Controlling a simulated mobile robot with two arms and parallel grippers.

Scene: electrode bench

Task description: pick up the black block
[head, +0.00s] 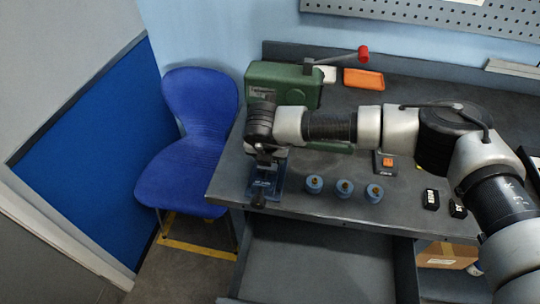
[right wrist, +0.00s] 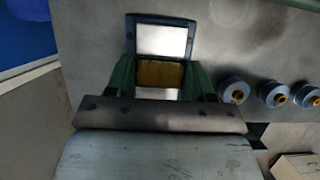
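Two small black blocks with white labels lie on the bench at the right in the head view: one here (head: 430,199), the other a little nearer the right edge (head: 457,209). My right arm reaches across the bench to the left. My right gripper (head: 260,186) is at the bench's left end, far from these blocks, over a blue fixture (head: 281,176). In the right wrist view its green fingers (right wrist: 160,82) are apart, with a yellow-brown part (right wrist: 160,74) showing between them. Whether they touch it is unclear. My left gripper is not in view.
Several blue round pieces, including this one (head: 344,188), stand along the front edge. A green machine (head: 284,82) with a red-knobbed lever and an orange tray (head: 363,79) are behind. A small stand with an orange top (head: 388,162) is mid-bench. A blue chair (head: 185,150) stands left.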

